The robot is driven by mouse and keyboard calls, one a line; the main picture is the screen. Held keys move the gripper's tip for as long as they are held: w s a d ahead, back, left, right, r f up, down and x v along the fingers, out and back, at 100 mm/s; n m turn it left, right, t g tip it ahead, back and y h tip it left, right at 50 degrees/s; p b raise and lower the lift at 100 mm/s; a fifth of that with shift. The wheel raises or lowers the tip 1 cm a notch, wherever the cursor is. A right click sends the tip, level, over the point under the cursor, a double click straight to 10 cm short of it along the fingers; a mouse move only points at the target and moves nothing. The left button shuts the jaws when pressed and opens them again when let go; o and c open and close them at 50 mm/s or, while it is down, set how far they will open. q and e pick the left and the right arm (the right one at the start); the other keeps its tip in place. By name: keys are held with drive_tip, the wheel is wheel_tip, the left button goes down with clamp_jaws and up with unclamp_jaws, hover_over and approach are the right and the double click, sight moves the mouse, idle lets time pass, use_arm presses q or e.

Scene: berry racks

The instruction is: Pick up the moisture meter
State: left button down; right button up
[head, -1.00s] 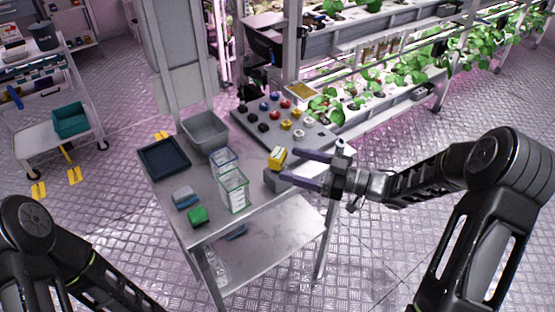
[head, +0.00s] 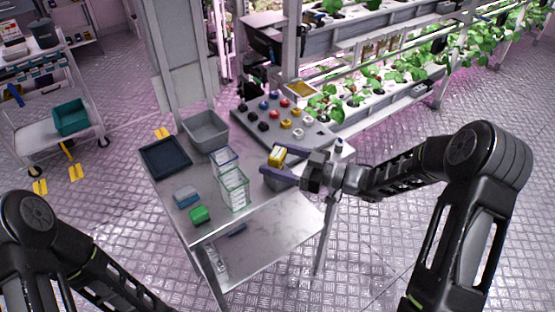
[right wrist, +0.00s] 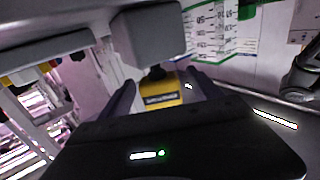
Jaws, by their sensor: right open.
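The moisture meter (head: 277,156) looks like a small yellow body on a grey block (head: 273,183) at the right edge of the metal cart top. In the right wrist view the yellow meter (right wrist: 160,92), with a dark label, lies between the two fingers, in front of the grey block (right wrist: 150,36). My right gripper (head: 268,160) is open, its fingers reaching along both sides of the meter. Contact with it cannot be made out. My left arm shows at the lower left, but its gripper is out of view.
Plant racks (head: 400,105) stand behind.

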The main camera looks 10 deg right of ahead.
clamp_jaws()
idle(0.8)
drive_tip(key=shift+r, duration=0.1)
wheel_tip(320, 180, up, 10)
drive_tip(key=shift+b, duration=0.6)
idle(0.4)
